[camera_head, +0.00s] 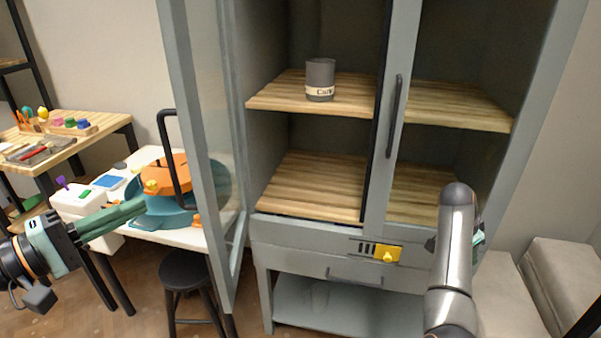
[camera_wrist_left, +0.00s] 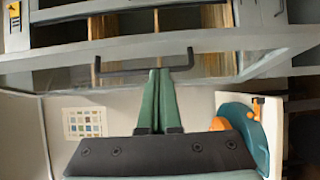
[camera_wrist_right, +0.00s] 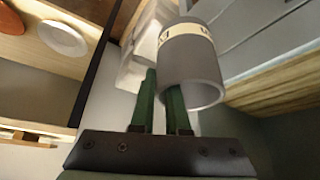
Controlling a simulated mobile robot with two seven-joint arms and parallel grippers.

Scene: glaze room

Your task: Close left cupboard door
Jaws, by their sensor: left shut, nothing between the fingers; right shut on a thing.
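The cupboard's left door (camera_head: 205,130), a grey frame with glass, stands swung open towards me. Its black bar handle (camera_head: 163,135) faces left; in the left wrist view the handle (camera_wrist_left: 125,70) crosses just ahead of my fingertips. My left gripper (camera_head: 143,206) is shut and empty, left of the handle's lower end; I cannot tell whether it touches. My right gripper (camera_wrist_right: 163,78) is shut on a grey canister (camera_wrist_right: 192,62) with a cream band. In the head view my right arm hides that gripper and canister.
The right door is shut, with a black handle (camera_head: 396,115). Another grey canister (camera_head: 320,80) stands on the cupboard's upper shelf. A black stool (camera_head: 187,270) stands below the open door. A white table (camera_head: 122,178) with an orange and teal machine (camera_head: 170,185) stands at the left.

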